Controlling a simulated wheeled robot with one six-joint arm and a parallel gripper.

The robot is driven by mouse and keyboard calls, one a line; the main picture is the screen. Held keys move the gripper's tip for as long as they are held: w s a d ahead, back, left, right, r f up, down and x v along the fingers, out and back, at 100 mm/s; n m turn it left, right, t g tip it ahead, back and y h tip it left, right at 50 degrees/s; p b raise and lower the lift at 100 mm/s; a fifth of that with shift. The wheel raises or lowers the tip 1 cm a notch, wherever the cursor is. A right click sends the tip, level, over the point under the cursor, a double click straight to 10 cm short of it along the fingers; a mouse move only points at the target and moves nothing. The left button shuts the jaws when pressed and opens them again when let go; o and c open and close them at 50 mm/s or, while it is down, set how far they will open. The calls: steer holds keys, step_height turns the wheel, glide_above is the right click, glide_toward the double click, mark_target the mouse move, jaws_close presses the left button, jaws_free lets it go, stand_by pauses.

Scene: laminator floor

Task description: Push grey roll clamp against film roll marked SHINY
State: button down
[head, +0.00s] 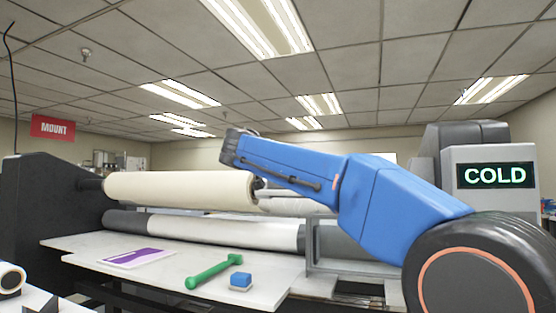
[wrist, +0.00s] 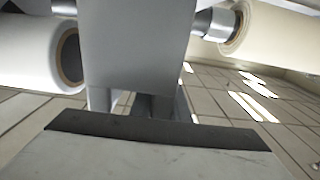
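A cream film roll (head: 180,190) lies across the top of the laminator. A paler roll (head: 290,205) shows partly behind my blue arm. No SHINY marking is readable. In the wrist view, a white roll (wrist: 30,55) with a grey core is at left and a cream roll (wrist: 270,35) at right. A silvery collar or shaft (wrist: 212,22), possibly the grey clamp, sits at the cream roll's end; I cannot tell whether they touch. My gripper (wrist: 158,132) seems to fill the bottom centre, under a grey block; its fingers are not clear. The arm's end is near the cream roll's right end in the head view.
A green tool (head: 213,271), a blue block (head: 241,280) and a purple-and-white sheet (head: 139,258) lie on the white feed table (head: 85,243). A dark-and-white lower roller (head: 215,231) runs behind it. The COLD display (head: 495,176) is at right, a red MOUNT sign (head: 52,127) at left.

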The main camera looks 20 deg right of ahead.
steer(key=shift+s+d, duration=0.75)
steer(key=shift+d, duration=0.25)
steer(key=shift+s+d, duration=0.7)
steer(key=shift+d, duration=0.3)
steer(key=c, duration=1.7)
jaws_free()
steer(key=shift+s+d, duration=0.1)
steer(key=shift+d, duration=0.05)
steer(key=v, duration=1.7)
steer(key=shift+s, duration=0.15)
steer(key=shift+a, duration=0.2)
